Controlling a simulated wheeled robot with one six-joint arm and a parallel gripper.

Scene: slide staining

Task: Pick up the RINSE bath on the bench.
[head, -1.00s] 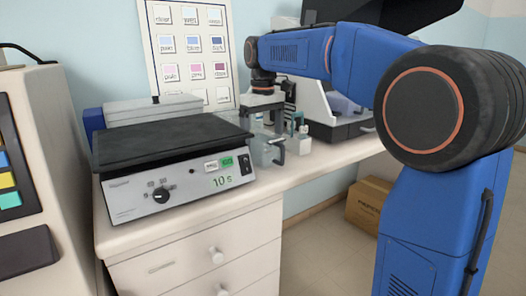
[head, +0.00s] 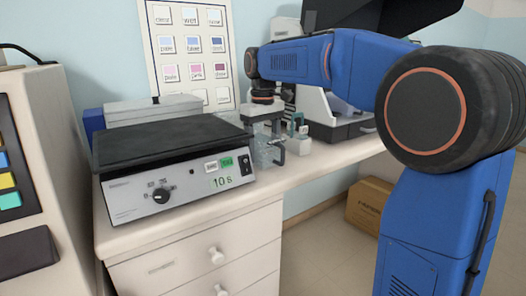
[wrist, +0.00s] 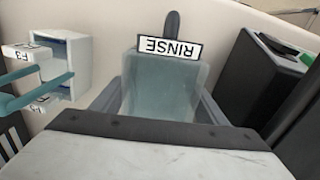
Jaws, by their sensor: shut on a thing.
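The RINSE bath (wrist: 165,88) is a clear, bluish container with a dark handle and a white label reading RINSE, upside down in the wrist view. In the head view the bath (head: 266,154) is at the bench's front edge, right of the grey device. My gripper (wrist: 160,104) is shut on the bath, with one finger along each side. In the head view my gripper (head: 263,130) points down over the bath and hides its upper part. I cannot tell whether the bath's base touches the bench.
A grey device with a black top (head: 165,145) stands close on the left. A small white holder with a teal handle (wrist: 55,75) is beside the bath; it shows right of my gripper in the head view (head: 299,130). A microscope-like instrument (head: 335,118) stands behind at right.

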